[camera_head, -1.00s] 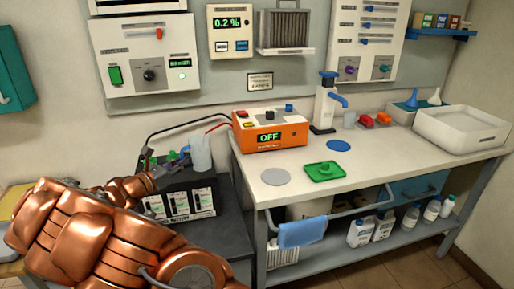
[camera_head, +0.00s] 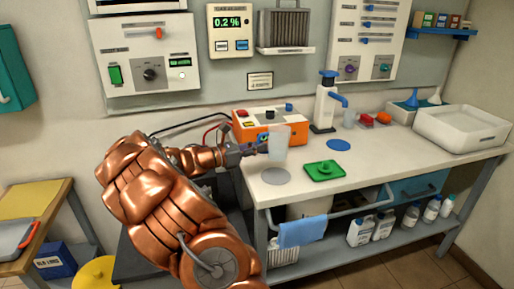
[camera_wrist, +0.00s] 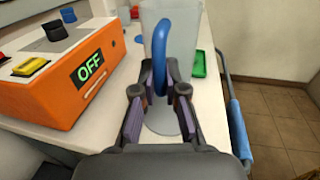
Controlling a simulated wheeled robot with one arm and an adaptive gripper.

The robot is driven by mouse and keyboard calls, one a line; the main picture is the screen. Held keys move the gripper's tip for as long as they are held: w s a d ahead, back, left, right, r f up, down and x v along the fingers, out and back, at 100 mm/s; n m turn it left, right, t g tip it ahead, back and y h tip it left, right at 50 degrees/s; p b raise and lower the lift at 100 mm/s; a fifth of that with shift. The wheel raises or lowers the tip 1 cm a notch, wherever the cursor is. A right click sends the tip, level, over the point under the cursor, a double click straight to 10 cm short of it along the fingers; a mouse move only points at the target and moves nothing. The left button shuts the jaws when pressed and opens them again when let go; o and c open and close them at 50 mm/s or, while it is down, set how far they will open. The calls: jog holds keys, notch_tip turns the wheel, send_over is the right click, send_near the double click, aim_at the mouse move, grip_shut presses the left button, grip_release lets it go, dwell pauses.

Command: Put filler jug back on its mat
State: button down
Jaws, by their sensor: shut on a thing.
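The filler jug (camera_head: 279,140) is a translucent, pale vessel, upright above the left part of the bench. In the wrist view its clear body (camera_wrist: 193,40) and blue loop handle (camera_wrist: 160,45) show ahead of me. My gripper (camera_head: 260,149) is shut on the handle; its fingers (camera_wrist: 160,88) also show in the wrist view. A round grey mat (camera_head: 275,177) lies on the bench just below the jug, and it shows beneath the fingers in the wrist view (camera_wrist: 161,122). A round blue mat (camera_head: 338,145) lies farther back to the right. Both mats look bare.
The orange charger box (camera_head: 285,122), reading OFF in the wrist view, stands close behind the jug. A green tray (camera_head: 324,171) lies right of the grey mat. A white pump bottle (camera_head: 326,105) stands at the back. A blue cloth (camera_head: 303,232) hangs on the front rail.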

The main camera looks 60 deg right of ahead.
jog(key=shift+f+b, duration=3.05)
jog(key=shift+f, duration=0.3)
jog(key=shift+f, duration=0.4)
jog(key=c, duration=1.2)
grip_release()
jog(key=shift+o, duration=0.2)
jog(key=shift+w, duration=0.1)
jog(key=v, duration=1.2)
